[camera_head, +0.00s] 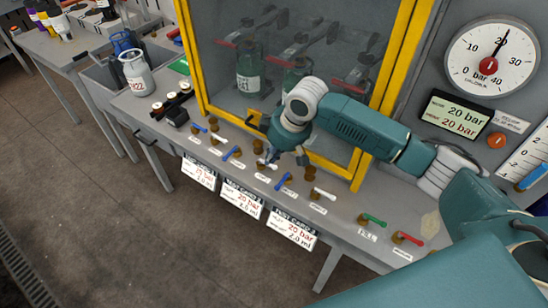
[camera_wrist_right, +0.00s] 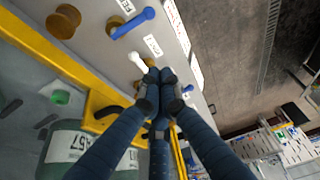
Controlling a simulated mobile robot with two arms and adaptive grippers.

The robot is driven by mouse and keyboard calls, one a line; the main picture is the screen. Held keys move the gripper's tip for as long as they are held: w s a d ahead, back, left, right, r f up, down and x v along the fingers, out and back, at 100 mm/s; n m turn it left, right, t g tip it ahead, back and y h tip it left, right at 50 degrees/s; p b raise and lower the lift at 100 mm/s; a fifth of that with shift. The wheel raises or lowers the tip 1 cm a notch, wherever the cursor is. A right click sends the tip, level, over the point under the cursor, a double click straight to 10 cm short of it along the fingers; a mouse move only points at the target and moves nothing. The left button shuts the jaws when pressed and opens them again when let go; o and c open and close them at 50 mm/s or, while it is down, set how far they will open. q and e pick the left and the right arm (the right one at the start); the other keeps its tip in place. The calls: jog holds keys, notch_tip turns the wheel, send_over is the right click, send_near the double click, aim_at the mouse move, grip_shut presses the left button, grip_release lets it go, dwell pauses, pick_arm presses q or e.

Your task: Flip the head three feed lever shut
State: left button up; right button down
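A row of small levers on brass valves runs along the grey bench front. A blue lever (camera_head: 284,182) stands just right of my right gripper, above the rightmost test card (camera_head: 291,232); its small label is unreadable, so I cannot confirm it is head three feed. A white lever (camera_head: 325,194) is to its right. My right gripper (camera_head: 268,161) is low over the row, fingertips together. In the wrist view its tips (camera_wrist_right: 160,76) are beside a white lever (camera_wrist_right: 138,61); a blue lever (camera_wrist_right: 188,89) shows just beyond, partly hidden. Contact is unclear. My left gripper is out of view.
A yellow-framed cabinet (camera_head: 190,50) with bottles stands behind the levers. Another blue lever (camera_head: 232,153) is to the left; green (camera_head: 374,221) and red (camera_head: 411,239) levers are to the right. A gauge (camera_head: 491,58) is on the right panel.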

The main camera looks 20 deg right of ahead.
aim_at(283, 181)
jog(key=p+x, duration=0.1)
jog(key=x, duration=0.6)
jog(key=shift+a+f, duration=0.15)
jog(key=shift+f, duration=0.05)
jog(key=shift+s+d+p, duration=0.8)
jog(key=shift+s+d, duration=0.1)
jog(key=shift+s, duration=0.1)
jog(key=shift+s+d+f, duration=0.2)
jog(key=shift+s+d, duration=0.25)
jog(key=shift+s, duration=0.15)
jog(key=shift+w+a+f, duration=0.1)
jog(key=shift+s+d+n+g+y, duration=0.2)
jog(key=shift+s+n+g+y, duration=0.15)
jog(key=shift+n, duration=0.65)
